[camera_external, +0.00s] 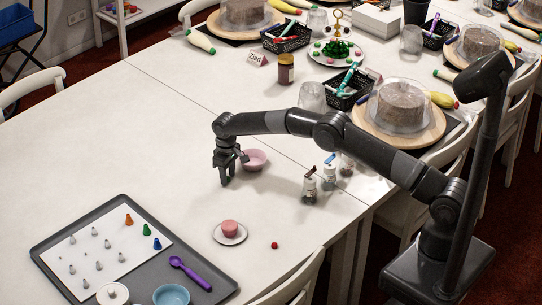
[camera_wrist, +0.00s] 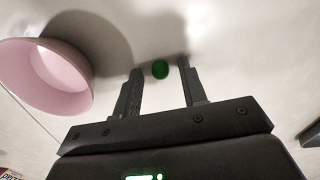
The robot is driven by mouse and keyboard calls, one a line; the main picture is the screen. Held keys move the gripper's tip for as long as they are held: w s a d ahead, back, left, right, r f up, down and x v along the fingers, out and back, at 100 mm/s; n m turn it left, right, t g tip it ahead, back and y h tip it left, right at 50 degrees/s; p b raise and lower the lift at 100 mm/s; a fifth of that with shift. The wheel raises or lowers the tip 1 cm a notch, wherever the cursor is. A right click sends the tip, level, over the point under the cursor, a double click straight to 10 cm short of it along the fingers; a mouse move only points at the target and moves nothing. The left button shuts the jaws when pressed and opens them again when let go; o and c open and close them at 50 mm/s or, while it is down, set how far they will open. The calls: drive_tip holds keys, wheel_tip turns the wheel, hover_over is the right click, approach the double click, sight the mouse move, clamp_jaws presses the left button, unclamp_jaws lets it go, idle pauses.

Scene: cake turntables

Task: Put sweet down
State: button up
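My gripper (camera_external: 226,181) points down close to the white table (camera_external: 165,120), just left of a pink bowl (camera_external: 255,159). In the wrist view, my gripper's fingers (camera_wrist: 159,70) are apart, with a small round green sweet (camera_wrist: 160,69) between the tips. A gap shows on each side of the sweet, and it appears to lie on the table. The sweet cannot be made out in the external view. The pink bowl also shows at the left of the wrist view (camera_wrist: 78,90); its inside is only partly visible.
A small red ball (camera_external: 274,245) lies near a saucer (camera_external: 242,239) with a pink cake. A grey tray (camera_external: 45,246) holds piping nozzles and a purple spoon (camera_external: 190,273). Small jars (camera_external: 310,189) stand right of the bowl. The table left of my gripper is clear.

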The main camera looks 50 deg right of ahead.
wheel_tip(320, 180, up, 11)
wheel_tip(320, 180, up, 9)
hover_over(228, 177)
drive_tip(key=s+d, duration=0.2)
drive_tip(key=d, duration=0.1)
drive_tip(key=s+d+r+m+t, duration=0.1)
drive_tip(key=s+d+r, duration=0.2)
drive_tip(key=s+r, duration=0.4)
drive_tip(key=s+d+r+t, duration=0.1)
drive_tip(key=s+d+r, duration=0.35)
drive_tip(key=r, duration=0.35)
drive_tip(key=s+d+r+m+t, duration=0.1)
drive_tip(key=s+d+r, duration=0.2)
drive_tip(key=s, duration=0.9)
drive_tip(key=s+d+r+t, duration=0.1)
drive_tip(key=s+d+r, duration=0.2)
drive_tip(key=s, duration=0.8)
drive_tip(key=s+d+f, duration=0.1)
drive_tip(key=s+f, duration=0.2)
drive_tip(key=s, duration=0.5)
drive_tip(key=s+d+f+m+t, duration=0.1)
drive_tip(key=s+f, duration=0.3)
drive_tip(key=s, duration=0.4)
drive_tip(key=shift+s+d+f+t, duration=0.15)
drive_tip(key=shift+d+t, duration=0.15)
drive_tip(key=shift+d, duration=0.05)
